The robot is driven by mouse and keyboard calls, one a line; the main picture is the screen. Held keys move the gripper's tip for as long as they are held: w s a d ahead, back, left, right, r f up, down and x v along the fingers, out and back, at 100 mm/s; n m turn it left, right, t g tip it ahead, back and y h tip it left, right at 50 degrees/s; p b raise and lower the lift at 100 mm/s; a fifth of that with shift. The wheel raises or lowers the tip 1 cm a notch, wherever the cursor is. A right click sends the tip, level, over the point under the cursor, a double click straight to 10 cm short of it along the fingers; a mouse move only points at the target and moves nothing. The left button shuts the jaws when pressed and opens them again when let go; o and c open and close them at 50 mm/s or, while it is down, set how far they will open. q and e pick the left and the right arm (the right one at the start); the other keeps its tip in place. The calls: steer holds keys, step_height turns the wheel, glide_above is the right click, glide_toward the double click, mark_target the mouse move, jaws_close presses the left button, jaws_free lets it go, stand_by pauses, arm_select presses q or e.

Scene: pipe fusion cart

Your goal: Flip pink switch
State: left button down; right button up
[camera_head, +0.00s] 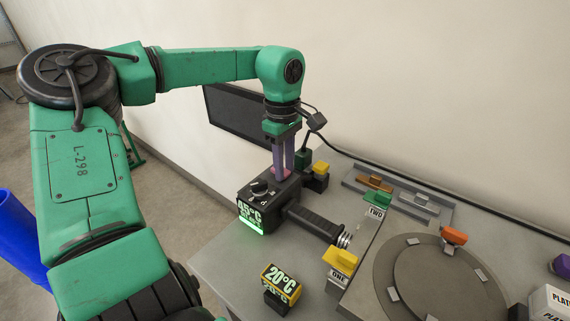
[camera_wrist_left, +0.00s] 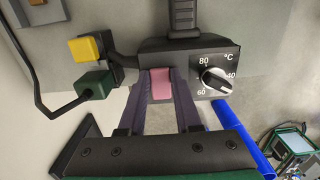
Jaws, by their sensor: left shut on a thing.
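The pink switch (camera_wrist_left: 161,84) sits on the black heater box (camera_wrist_left: 196,58) beside a temperature dial (camera_wrist_left: 215,79). In the head view the pink switch (camera_head: 281,174) shows between my fingertips at the back of the box (camera_head: 268,194). My left gripper (camera_head: 283,168) points straight down with its purple fingers shut on the switch, one on each side. In the left wrist view the fingers of my left gripper (camera_wrist_left: 162,92) flank the switch closely. My right gripper is not in view.
A display on the box (camera_head: 251,218) reads 45°C; a yellow sign (camera_head: 281,281) in front reads 20°C. A black handle (camera_head: 314,224) runs right from the box. A yellow block (camera_head: 321,167) stands behind it. A round turntable (camera_head: 440,278) fills the right. A monitor (camera_head: 236,119) stands behind.

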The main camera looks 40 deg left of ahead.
arm_select(q)
steer(key=shift+a+r+h+p, duration=0.3)
steer(key=shift+h+p, duration=0.4)
steer(key=shift+h, duration=0.3)
steer(key=shift+a+h, duration=0.15)
steer(key=shift+h, duration=0.55)
steer(key=shift+f, duration=0.1)
steer(key=c, duration=0.6)
jaws_free()
steer(key=v, duration=1.4)
steer(key=shift+s+r+p, duration=0.3)
steer(key=shift+s, duration=0.05)
steer(key=shift+f, duration=0.1)
